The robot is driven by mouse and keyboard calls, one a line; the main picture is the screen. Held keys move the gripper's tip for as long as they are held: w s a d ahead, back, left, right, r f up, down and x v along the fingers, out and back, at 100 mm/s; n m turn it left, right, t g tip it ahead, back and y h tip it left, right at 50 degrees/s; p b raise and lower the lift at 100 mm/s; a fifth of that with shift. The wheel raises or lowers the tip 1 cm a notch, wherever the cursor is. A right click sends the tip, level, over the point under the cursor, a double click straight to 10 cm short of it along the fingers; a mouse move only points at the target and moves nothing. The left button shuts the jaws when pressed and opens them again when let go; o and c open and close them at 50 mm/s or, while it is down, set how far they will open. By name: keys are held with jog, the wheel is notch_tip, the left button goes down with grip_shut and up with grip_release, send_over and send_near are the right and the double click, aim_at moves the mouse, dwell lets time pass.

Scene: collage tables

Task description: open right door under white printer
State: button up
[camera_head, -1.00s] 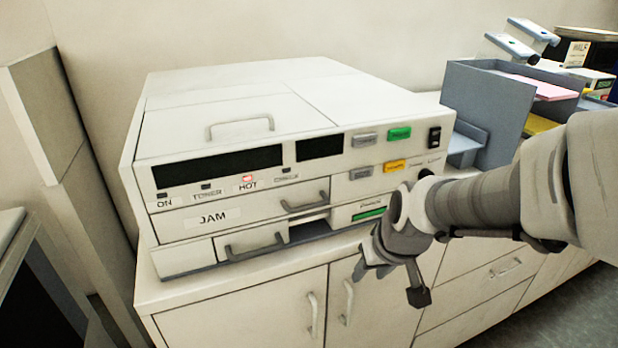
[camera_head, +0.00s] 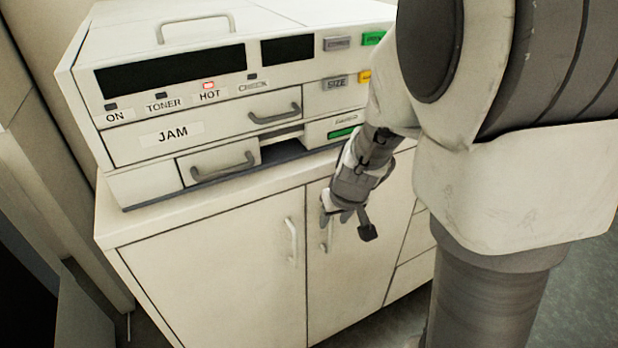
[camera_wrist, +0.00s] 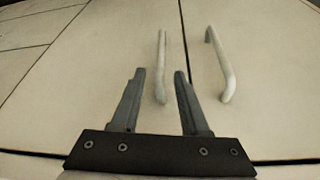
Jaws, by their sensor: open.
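The right door (camera_head: 350,280) is a plain cream cabinet door under the white printer (camera_head: 225,120). It looks shut. Its pale vertical bar handle (camera_head: 328,238) is partly hidden by my gripper (camera_head: 336,214), which is in front of the door's upper part. In the wrist view, which appears turned over, this handle (camera_wrist: 161,65) stands on the left of the door seam. The open fingers of my gripper (camera_wrist: 159,74) point at it, one on either side in the picture. I cannot tell whether they touch it.
The left door (camera_head: 215,275) is shut; its handle (camera_head: 292,240) is close beside the right one and also shows in the wrist view (camera_wrist: 219,65). Drawers (camera_head: 412,262) lie right of the right door. The grey floor (camera_head: 375,325) in front shows free room.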

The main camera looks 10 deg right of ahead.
aim_at(332, 223)
jog(key=b+x, duration=0.2)
jog(key=x, duration=0.3)
jog(key=shift+r, duration=0.1)
grip_shut()
dwell(1.3)
